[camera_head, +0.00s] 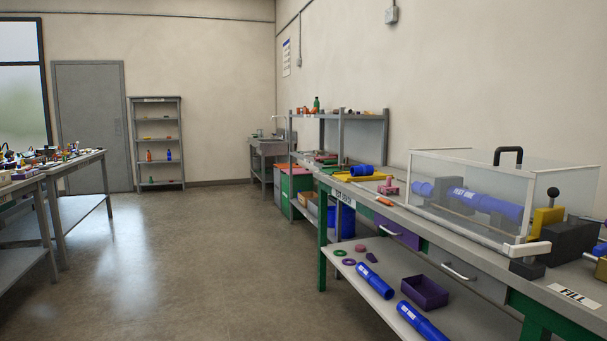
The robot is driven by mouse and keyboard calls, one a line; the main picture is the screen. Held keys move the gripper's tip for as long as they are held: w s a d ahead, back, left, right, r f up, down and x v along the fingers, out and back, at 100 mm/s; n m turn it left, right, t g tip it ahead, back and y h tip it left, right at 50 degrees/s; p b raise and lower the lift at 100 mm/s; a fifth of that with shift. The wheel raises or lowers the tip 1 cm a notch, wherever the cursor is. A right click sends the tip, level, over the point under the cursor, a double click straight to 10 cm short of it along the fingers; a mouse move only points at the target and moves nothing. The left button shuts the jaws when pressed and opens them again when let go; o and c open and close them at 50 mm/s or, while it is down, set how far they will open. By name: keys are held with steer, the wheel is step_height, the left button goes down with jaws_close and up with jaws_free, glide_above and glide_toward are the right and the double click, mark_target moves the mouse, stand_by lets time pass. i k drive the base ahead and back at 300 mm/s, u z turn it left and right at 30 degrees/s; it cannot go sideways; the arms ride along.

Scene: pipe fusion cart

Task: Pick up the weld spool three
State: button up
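Several blue pipe pieces that look like spools are in view. Two with white labels lie on the cart's lower shelf: one blue spool (375,281) near the middle and another blue spool (422,323) closer to me. A long blue pipe (484,203) with a white label lies inside a clear-sided case (470,165) on the cart top. A short blue piece (361,170) lies further back on the top. The labels are too small to read surely, so I cannot tell which is weld spool three. My gripper is not in view.
The green-legged cart (322,250) runs along the right. A drawer handle (458,271) juts from the cart's front. A cluttered table (75,165) stands at left. The floor (180,260) between is clear.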

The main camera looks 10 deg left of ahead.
mark_target(362, 169)
steer(key=u, duration=0.25)
steer(key=i, duration=1)
steer(key=z, duration=0.05)
